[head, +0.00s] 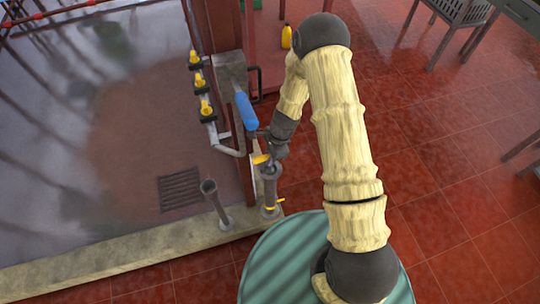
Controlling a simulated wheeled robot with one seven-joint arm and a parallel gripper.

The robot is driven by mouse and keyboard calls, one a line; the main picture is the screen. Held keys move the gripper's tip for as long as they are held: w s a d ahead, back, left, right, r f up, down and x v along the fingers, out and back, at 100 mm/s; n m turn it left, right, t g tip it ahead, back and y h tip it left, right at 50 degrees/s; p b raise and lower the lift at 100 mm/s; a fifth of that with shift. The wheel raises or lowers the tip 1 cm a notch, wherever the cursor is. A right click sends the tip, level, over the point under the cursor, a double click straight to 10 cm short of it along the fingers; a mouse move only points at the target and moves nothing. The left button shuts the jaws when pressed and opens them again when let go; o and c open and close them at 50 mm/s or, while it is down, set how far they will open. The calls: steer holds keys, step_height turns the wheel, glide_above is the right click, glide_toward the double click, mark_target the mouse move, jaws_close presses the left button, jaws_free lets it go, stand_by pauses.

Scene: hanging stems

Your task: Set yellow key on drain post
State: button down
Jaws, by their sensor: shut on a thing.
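My gripper (266,150) is small in the head view, at the end of my arm, and its fingers are partly hidden. It is shut on the yellow key (261,159), of which a small yellow part shows. The key is at the top of a grey upright post (270,186) on the kerb. I cannot tell whether the key touches the post or is just above it. Another yellow piece (273,207) shows low on that post. A second grey post (215,203) stands to the left, tilted in the picture. I cannot tell which post is the drain post.
A pipe with several yellow-handled valves (200,81) runs along the left of a red frame. A blue handle (246,111) is close above my gripper. A floor grate (181,189) lies left. A yellow bottle (286,37) stands behind. Red tiles at right are mostly clear.

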steer(key=shift+f, duration=0.5)
stand_by(0.5)
steer(key=c, duration=0.8)
jaws_free()
steer(key=shift+c, duration=0.2)
steer(key=shift+r, duration=0.1)
steer(key=shift+s+a+r+p+v, duration=0.1)
steer(key=shift+a+p+v, duration=0.2)
steer(key=shift+p+v, duration=0.95)
steer(key=shift+s+a+r+p+v, duration=0.1)
steer(key=shift+a+p+v, duration=0.2)
steer(key=shift+p+v, duration=0.95)
steer(key=shift+s+a+r+p+v, duration=0.1)
steer(key=shift+a+p+v, duration=0.2)
steer(key=shift+p+v, duration=0.95)
steer(key=shift+d+r+b, duration=0.1)
steer(key=shift+r+b, duration=0.15)
steer(key=shift+b, duration=0.1)
